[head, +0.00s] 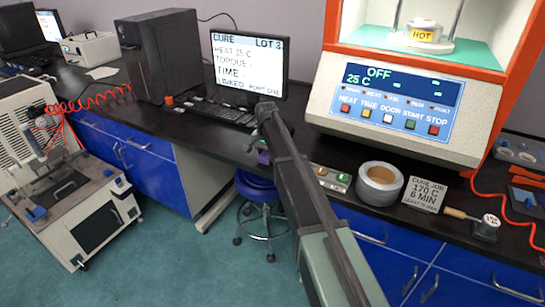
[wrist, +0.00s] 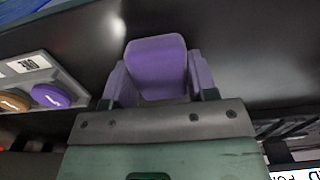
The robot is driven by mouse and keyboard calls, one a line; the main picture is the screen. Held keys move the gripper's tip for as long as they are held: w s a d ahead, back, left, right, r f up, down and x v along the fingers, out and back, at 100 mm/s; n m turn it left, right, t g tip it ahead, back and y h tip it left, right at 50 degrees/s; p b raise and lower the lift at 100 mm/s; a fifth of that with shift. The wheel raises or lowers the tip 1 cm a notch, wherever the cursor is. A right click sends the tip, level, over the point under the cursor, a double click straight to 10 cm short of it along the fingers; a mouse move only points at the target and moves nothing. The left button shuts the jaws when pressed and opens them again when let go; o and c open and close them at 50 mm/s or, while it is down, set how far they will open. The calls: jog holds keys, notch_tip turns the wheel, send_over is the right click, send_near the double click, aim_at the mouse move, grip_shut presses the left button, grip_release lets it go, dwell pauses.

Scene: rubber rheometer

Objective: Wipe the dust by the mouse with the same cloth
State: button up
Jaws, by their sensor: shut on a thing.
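My gripper (head: 262,156) is low over the black bench in front of the keyboard, at the far end of my arm. In the wrist view my gripper (wrist: 158,80) is shut on a purple folded piece, which looks like the cloth (wrist: 158,62). The cloth sits between the two purple fingers, near the dark bench top. I cannot tell whether it touches the bench. The mouse and the dust cannot be made out; my arm covers part of the bench there.
The keyboard (head: 222,110) and monitor (head: 250,65) stand behind my gripper. To the right are a button panel (head: 332,178), a tape roll (head: 380,184), a cure sign (head: 424,194) and the orange-framed rheometer (head: 385,115). A blue stool (head: 257,187) stands below the bench edge.

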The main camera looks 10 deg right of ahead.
jog(key=shift+w+a, duration=1.45)
jog(key=shift+a, duration=0.15)
notch_tip(320, 180, up, 6)
jog(key=p, duration=0.6)
jog(key=shift+d, duration=0.1)
notch_tip(320, 180, up, 3)
jog(key=p, duration=0.3)
